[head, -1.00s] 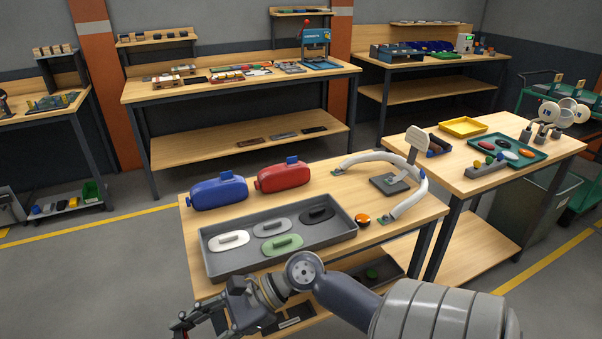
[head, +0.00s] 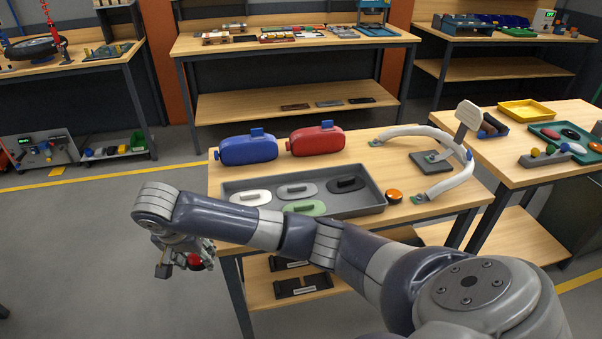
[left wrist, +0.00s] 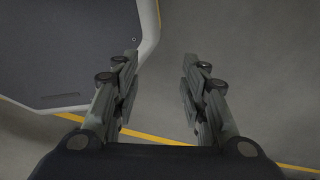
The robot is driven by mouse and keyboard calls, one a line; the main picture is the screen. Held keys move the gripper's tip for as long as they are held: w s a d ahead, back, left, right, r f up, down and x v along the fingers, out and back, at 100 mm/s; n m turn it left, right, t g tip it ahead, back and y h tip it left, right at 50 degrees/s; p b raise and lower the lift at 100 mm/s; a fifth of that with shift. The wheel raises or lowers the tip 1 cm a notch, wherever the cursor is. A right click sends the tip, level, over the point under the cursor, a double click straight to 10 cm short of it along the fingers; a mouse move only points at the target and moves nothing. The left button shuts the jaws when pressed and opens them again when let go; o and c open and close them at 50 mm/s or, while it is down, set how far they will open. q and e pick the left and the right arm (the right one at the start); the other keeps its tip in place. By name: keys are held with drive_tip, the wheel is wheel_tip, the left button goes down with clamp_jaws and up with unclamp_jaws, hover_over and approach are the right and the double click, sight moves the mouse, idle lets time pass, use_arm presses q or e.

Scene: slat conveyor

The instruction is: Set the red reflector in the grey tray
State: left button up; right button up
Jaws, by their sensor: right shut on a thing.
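My right gripper (head: 184,262) is shut on the red reflector (head: 197,262), left of the workbench and over the floor; only part of the reflector shows behind the fingers. The grey tray (head: 362,203) lies on the bench, up and to the right of the gripper. It holds a white, a grey, a black and a green oval piece, each with a raised bar. My right arm hides part of the tray's front side. My left gripper (left wrist: 160,85) is open and empty in the left wrist view, above the floor.
A blue case (head: 248,150) and a red case (head: 316,140) stand behind the tray. An orange button (head: 394,196) and a white curved piece (head: 447,184) are to its right. A yellow tray (head: 527,111) is on the right-hand table. The bench's lower shelf holds dark parts.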

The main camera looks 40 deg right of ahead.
drive_tip(key=shift+t+h, duration=0.5)
drive_tip(key=w+d+p, duration=0.1)
drive_tip(key=d, duration=0.4)
drive_tip(key=w+d+r+p, duration=0.1)
drive_tip(key=d, duration=0.5)
drive_tip(key=w+d, duration=0.2)
drive_tip(key=d, duration=0.4)
drive_tip(key=shift+d+r+p, duration=0.1)
drive_tip(key=shift+r+p, duration=0.15)
drive_tip(key=shift+p, duration=0.15)
drive_tip(key=shift+d+f, duration=0.1)
drive_tip(key=shift+d, duration=0.5)
drive_tip(key=shift+w+d+p, duration=0.1)
drive_tip(key=shift+d+p, duration=0.2)
drive_tip(key=shift+d, duration=0.25)
wheel_tip(320, 180, down, 3)
drive_tip(key=shift+a+r+p, duration=0.1)
drive_tip(key=shift+p, duration=0.25)
use_arm(q)
drive_tip(key=shift+s+d+r, duration=0.1)
drive_tip(key=shift+s+r, duration=0.05)
drive_tip(key=shift+r, duration=0.8)
drive_tip(key=shift+s+d+r, duration=0.1)
drive_tip(key=shift+s+r, duration=0.05)
drive_tip(key=shift+r, duration=0.75)
use_arm(e)
drive_tip(key=shift+f, duration=0.45)
drive_tip(key=o, duration=1.3)
drive_tip(key=shift+o, duration=0.2)
